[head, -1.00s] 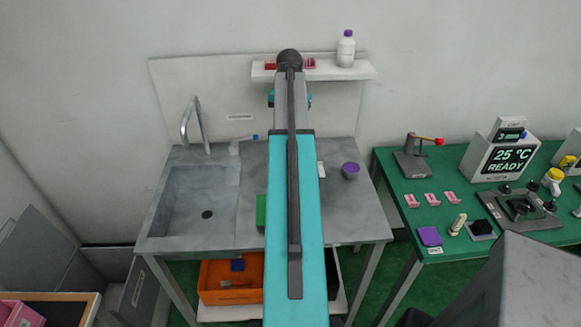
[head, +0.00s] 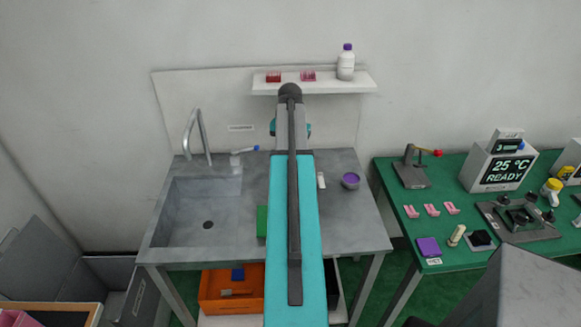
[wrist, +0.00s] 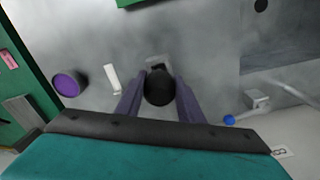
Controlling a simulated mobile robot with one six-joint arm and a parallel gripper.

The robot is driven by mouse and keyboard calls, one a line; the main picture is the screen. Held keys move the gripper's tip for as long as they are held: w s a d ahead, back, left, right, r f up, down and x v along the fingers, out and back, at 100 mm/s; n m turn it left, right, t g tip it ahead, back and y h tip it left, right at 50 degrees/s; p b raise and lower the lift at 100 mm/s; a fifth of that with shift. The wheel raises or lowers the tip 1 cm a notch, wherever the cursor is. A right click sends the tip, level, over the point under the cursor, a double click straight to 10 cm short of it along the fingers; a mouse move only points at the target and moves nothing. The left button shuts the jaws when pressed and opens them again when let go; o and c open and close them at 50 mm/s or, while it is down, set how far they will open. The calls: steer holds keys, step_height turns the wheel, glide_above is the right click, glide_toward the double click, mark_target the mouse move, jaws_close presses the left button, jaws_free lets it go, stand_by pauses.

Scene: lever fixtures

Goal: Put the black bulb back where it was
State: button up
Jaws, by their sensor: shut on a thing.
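The black bulb (wrist: 159,88) is between the two fingers of my gripper (wrist: 158,86) in the wrist view, and the gripper is shut on it. Just past the bulb, a small pale piece with a dark spot (wrist: 158,63) shows on the grey worktop (wrist: 205,45). I cannot tell whether the bulb touches it. In the head view my own arm hides the gripper and the bulb.
A purple-topped cup (head: 350,180) and a white strip (head: 321,180) stand right of my arm. A green block (head: 262,221) is left of it, by the sink (head: 205,205) and tap (head: 194,130). A shelf (head: 350,85) with a bottle (head: 346,63) hangs behind.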

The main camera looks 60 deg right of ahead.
steer(key=shift+f+p, duration=0.6)
steer(key=shift+f, duration=1.25)
steer(key=shift+f, duration=0.1)
steer(key=o, duration=0.7)
steer(key=shift+r+p, duration=3.35)
steer(key=shift+r, duration=2.8)
